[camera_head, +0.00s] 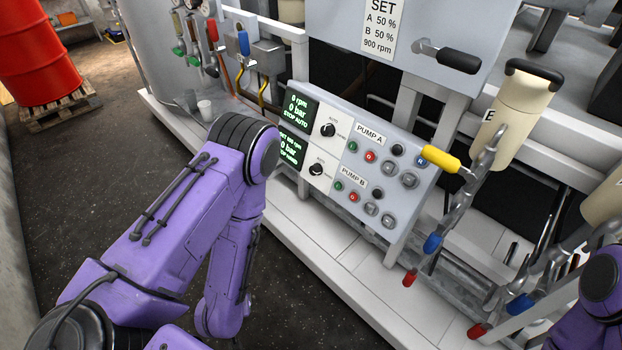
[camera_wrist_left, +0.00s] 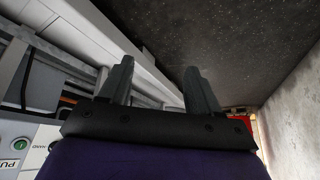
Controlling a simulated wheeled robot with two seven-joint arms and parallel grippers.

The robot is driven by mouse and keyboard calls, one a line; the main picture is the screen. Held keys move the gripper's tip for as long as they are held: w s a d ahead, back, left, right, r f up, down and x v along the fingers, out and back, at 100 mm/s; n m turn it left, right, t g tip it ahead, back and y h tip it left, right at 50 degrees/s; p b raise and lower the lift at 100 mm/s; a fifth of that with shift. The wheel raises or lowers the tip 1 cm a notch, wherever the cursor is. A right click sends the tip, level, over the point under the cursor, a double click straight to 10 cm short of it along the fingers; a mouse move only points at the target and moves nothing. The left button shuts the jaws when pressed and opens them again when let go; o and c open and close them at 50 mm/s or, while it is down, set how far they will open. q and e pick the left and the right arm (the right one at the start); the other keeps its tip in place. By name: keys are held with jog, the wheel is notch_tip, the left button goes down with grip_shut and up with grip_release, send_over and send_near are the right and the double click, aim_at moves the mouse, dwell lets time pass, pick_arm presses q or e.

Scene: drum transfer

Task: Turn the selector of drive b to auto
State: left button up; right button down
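The control panel (camera_head: 375,150) stands at mid-picture in the head view, with a PUMP A row above a PUMP B row. The PUMP B selector is a small black knob (camera_head: 317,169) on a white plate. Its exact pointing is too small to tell; the lower display (camera_head: 292,146) beside it seems to read HAND. My left gripper (camera_wrist_left: 158,68) is open and empty in the left wrist view, over dark floor and a white ledge. It is apart from the panel, whose corner (camera_wrist_left: 20,158) shows upside down at lower left. In the head view my left gripper is hidden. My right gripper is out of view.
The PUMP A selector (camera_head: 328,130) sits just above. Push buttons line the panel's right. A yellow-handled valve (camera_head: 438,159) and a cream canister (camera_head: 512,112) stand to its right. Coloured levers (camera_head: 244,43) stand at upper left. A red drum (camera_head: 38,55) is far left.

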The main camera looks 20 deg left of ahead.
pick_arm(q)
jog(key=w+a+f+m+t+b, duration=0.1)
jog(key=w+a+f+t+b, duration=0.1)
jog(key=w, duration=0.4)
jog(key=w+a+f+t+b, duration=0.1)
jog(key=w+f+t+b, duration=0.15)
jog(key=w, duration=0.35)
jog(key=m+t+h+b, duration=0.4)
jog(key=m+t+h, duration=0.4)
jog(key=m+h, duration=0.15)
send_near(312, 171)
jog(key=x, duration=0.9)
jog(key=shift+d, duration=0.1)
jog(key=c, duration=1)
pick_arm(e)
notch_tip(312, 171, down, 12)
